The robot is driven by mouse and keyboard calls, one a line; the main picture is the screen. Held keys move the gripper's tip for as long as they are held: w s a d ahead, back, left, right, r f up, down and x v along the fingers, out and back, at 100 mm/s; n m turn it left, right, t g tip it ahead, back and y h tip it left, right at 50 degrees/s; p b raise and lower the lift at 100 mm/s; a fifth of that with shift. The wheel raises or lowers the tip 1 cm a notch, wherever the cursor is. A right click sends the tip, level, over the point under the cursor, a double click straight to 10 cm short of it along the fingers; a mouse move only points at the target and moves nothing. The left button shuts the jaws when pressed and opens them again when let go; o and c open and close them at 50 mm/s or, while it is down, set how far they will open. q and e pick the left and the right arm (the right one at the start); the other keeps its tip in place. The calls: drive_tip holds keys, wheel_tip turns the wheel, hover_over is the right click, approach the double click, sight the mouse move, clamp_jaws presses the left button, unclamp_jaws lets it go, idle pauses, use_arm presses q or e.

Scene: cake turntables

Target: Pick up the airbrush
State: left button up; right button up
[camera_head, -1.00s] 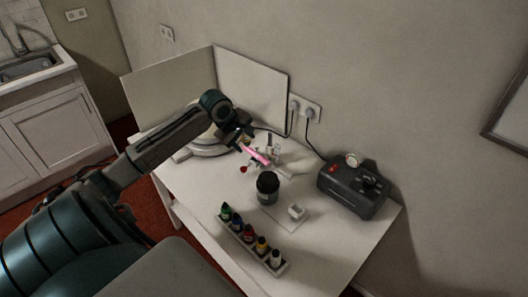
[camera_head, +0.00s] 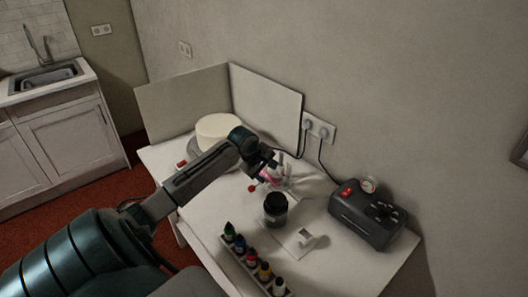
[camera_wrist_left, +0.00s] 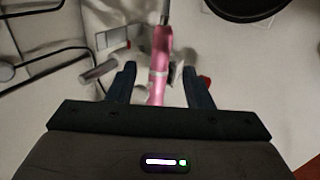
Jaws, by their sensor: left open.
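The pink airbrush (camera_wrist_left: 160,62) stands between the two open fingers of my left gripper (camera_wrist_left: 158,85) in the left wrist view, with a gap on each side. In the head view the airbrush (camera_head: 270,174) is a small pink shape, partly hidden by the left gripper (camera_head: 262,172). It appears to rest at a small stand (camera_head: 286,170) on the white table. A red knob shows beside the stand. My right gripper does not show.
A dark jar (camera_head: 276,209) stands close in front of the airbrush. A paint bottle rack (camera_head: 240,262) is at the table's front, a black compressor (camera_head: 372,214) at right. A white cake (camera_head: 218,129) sits behind my left arm. White panels close off the back.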

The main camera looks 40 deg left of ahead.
sight(269, 177)
use_arm(q)
drive_tip(key=shift+p+x, duration=0.4)
drive_tip(key=shift+x, duration=2.3)
clamp_jaws()
